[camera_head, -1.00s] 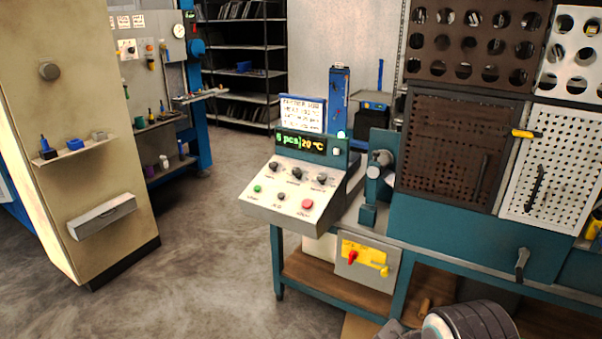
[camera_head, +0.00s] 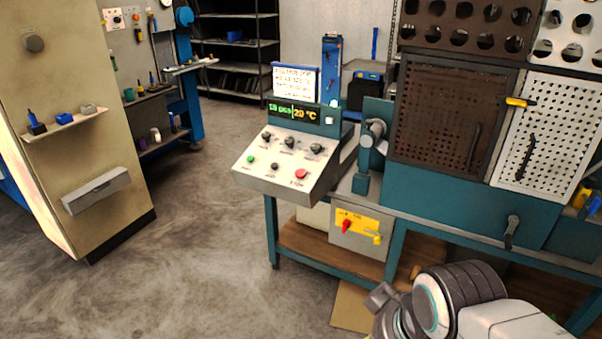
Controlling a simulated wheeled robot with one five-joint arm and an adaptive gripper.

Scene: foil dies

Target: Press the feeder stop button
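A sloped grey control panel (camera_head: 262,178) stands at the left end of the teal workbench. A red button (camera_head: 301,174) sits at its lower right; the small label under it is hard to read. A green button (camera_head: 250,159) and a dark button (camera_head: 274,167) sit to its left. Several black knobs (camera_head: 289,142) form the row above. The display (camera_head: 294,114) above reads about 10 pcs and 20 °C. Part of my arm (camera_head: 460,295) shows at the bottom right, well below and right of the panel. My gripper's fingers cannot be made out.
Below the panel, a box with a yellow plate (camera_head: 358,226) carries a red knob (camera_head: 346,226). A vise-like device (camera_head: 371,145) stands right of the panel, beside a perforated rack (camera_head: 450,120). A beige cabinet (camera_head: 75,110) stands at left. Open floor (camera_head: 200,230) lies between.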

